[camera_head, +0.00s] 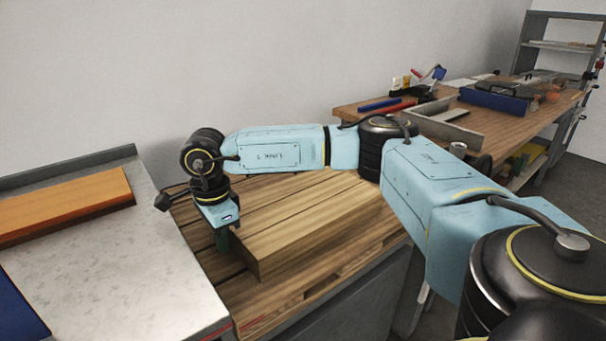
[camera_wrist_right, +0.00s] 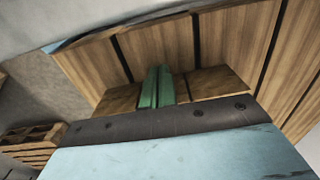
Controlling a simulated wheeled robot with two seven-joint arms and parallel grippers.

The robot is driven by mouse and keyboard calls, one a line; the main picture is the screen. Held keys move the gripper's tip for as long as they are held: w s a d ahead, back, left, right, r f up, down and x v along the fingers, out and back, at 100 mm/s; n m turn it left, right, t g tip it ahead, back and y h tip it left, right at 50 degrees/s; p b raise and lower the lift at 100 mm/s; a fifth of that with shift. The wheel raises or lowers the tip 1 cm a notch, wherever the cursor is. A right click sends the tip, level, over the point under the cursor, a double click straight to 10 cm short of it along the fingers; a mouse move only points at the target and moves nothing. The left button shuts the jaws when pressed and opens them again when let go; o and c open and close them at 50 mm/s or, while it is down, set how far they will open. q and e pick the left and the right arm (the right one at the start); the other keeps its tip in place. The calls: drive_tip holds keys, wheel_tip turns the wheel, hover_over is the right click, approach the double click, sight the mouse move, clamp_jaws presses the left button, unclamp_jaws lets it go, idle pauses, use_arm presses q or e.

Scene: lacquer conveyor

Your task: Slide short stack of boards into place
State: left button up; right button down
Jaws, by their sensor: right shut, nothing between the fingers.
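A short stack of light brown boards (camera_head: 310,220) lies on a slatted wooden surface (camera_head: 215,268) in the middle of the head view. My right arm reaches across above the stack. My right gripper (camera_head: 222,240) points down at the stack's left end, close beside its end face. Its green fingers (camera_wrist_right: 156,87) are together and empty in the right wrist view, with brown wood on both sides of them. I cannot tell whether they touch the boards. My left gripper is not in view.
A grey metal-topped table (camera_head: 130,255) stands at the left, with an orange-brown board (camera_head: 65,205) and a blue item (camera_head: 18,305) on it. A cluttered workbench (camera_head: 490,130) and a shelf rack (camera_head: 560,45) stand at the back right. A wall rises behind.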

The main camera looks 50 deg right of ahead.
sight(260, 218)
drive_tip(key=shift+d, duration=0.15)
idle(0.5)
drive_tip(key=shift+s+d+p, duration=0.15)
drive_tip(key=shift+s+d, duration=0.3)
drive_tip(key=shift+d, duration=1.35)
drive_tip(key=shift+s+d+p, duration=0.15)
drive_tip(key=shift+s+d, duration=0.3)
drive_tip(key=shift+d, duration=1.35)
drive_tip(key=shift+s+d+p, duration=0.15)
drive_tip(key=shift+s+d, duration=0.3)
drive_tip(key=shift+d, duration=1.35)
drive_tip(key=shift+w+a+p, duration=0.15)
drive_tip(key=shift+a, duration=0.4)
drive_tip(key=shift+w+a+p, duration=0.15)
drive_tip(key=shift+a, duration=0.35)
drive_tip(key=shift+r+p, duration=2.6)
drive_tip(key=shift+r, duration=0.4)
